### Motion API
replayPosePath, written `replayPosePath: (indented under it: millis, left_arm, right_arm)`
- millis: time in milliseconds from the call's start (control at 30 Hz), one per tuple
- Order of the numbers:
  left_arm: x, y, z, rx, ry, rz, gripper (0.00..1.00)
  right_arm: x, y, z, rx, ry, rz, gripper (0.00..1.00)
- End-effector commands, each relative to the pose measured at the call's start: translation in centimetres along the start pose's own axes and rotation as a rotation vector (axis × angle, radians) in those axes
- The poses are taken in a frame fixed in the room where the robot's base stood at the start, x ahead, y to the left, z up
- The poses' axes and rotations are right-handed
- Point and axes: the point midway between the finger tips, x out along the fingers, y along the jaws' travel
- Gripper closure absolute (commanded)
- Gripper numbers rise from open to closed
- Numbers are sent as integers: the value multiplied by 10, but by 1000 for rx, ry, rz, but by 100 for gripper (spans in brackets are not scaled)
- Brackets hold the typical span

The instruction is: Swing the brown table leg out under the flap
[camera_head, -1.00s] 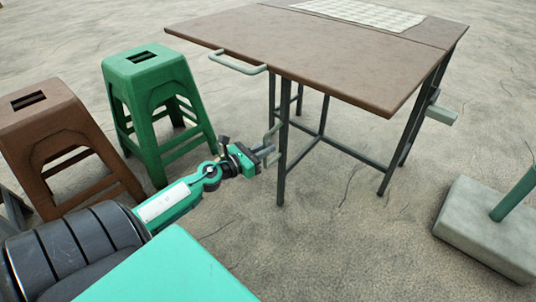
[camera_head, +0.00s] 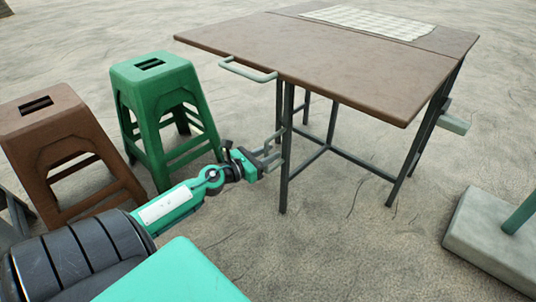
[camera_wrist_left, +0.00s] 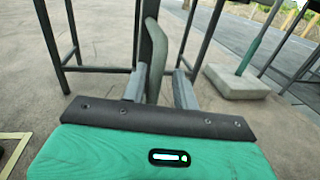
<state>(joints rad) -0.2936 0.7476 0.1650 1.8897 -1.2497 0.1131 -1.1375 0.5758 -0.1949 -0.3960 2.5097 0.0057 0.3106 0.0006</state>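The brown table (camera_head: 330,60) stands with its near flap level and a pale handle (camera_head: 248,70) on the flap's left edge. The dark grey leg (camera_head: 287,160) stands upright below that edge. A pale upright grip bar is fixed to this leg; it shows in the left wrist view (camera_wrist_left: 154,45). My left gripper (camera_head: 270,158) is at the bar, one finger on each side. In the left wrist view the fingers (camera_wrist_left: 160,88) are apart, with a narrow gap beside the right finger. My right gripper is not in view.
A green stool (camera_head: 160,100) and a brown stool (camera_head: 60,140) stand left of my left arm. A grey block with a green post (camera_head: 490,235) stands at the right. A checked cloth (camera_head: 370,20) lies on the table's far part. The floor before the table is clear.

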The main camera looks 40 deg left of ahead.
Motion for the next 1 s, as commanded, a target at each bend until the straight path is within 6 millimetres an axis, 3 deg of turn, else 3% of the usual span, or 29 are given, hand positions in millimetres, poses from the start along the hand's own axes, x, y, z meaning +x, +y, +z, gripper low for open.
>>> replayPosePath:
  millis: [367, 1000]
  left_arm:
    - [-12, -1, -2, -6, 2, -1, 70]
    - [-121, 0, 0, -4, 2, 1, 70]
  right_arm:
    - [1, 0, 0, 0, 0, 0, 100]
    - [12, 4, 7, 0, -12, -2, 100]
